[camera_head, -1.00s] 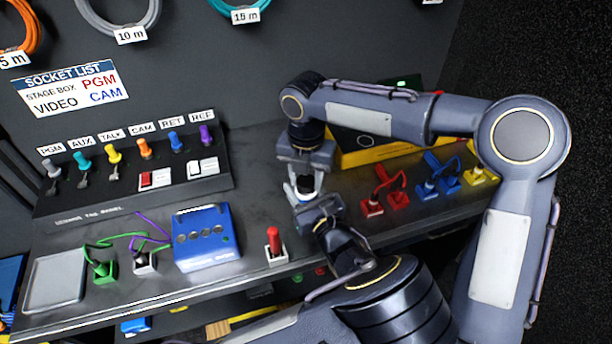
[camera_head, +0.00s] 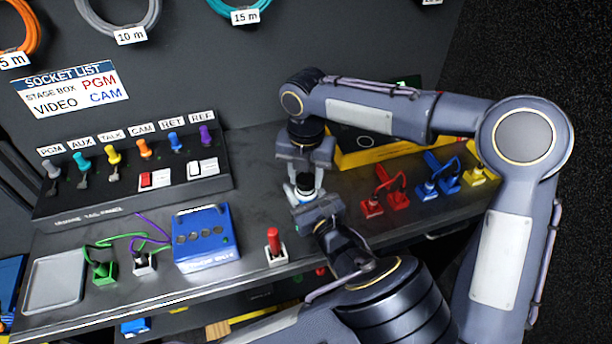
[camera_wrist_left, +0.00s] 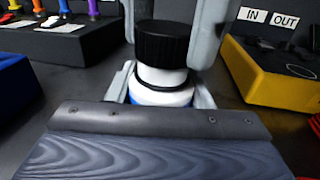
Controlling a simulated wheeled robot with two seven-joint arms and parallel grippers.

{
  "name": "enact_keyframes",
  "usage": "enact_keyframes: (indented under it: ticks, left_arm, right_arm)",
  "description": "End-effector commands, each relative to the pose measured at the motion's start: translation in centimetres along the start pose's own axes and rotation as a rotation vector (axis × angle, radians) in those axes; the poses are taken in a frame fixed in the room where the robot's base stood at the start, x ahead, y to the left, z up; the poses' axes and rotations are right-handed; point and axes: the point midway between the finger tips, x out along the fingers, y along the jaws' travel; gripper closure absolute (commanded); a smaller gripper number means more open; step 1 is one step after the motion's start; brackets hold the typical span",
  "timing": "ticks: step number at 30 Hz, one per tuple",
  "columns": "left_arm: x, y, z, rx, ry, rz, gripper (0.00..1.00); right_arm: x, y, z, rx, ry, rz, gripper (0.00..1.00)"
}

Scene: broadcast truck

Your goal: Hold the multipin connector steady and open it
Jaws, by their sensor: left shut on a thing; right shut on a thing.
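The multipin connector (camera_head: 304,193) stands upright between my two grippers in the head view, mostly hidden by them. The left wrist view shows its black ribbed cap (camera_wrist_left: 162,43) above a white body (camera_wrist_left: 161,96) with a thin dark ring and a blue part low down. My right gripper (camera_head: 305,178) reaches down from above and is shut on the connector, its pale fingers on both sides of the cap. My left gripper (camera_head: 308,201) comes from the front and is shut on the connector's lower body. Its exact contact is hidden.
A blue box (camera_head: 207,252) and a red plug (camera_head: 273,240) stand to the left. Red connectors (camera_head: 372,207), blue ones (camera_head: 428,190) and a yellow case (camera_head: 350,155) lie to the right and behind. A socket panel (camera_head: 130,190) stands at back left.

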Motion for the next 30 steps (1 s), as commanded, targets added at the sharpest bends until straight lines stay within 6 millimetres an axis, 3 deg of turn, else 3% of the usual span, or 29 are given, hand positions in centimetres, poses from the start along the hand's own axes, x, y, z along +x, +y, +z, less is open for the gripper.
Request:
enact_keyframes:
  ticks: [23, 30]
  left_arm:
    - [0.0, 0.0, 0.0, 0.000, 0.000, 0.000, 1.00]
    - [0.0, 0.0, 0.0, 0.000, 0.000, 0.000, 1.00]
  right_arm:
    - [-1.6, 0.0, 0.0, 0.000, 0.001, 0.000, 0.89]
    - [-4.2, 0.1, 0.0, 0.000, -0.002, 0.002, 0.89]
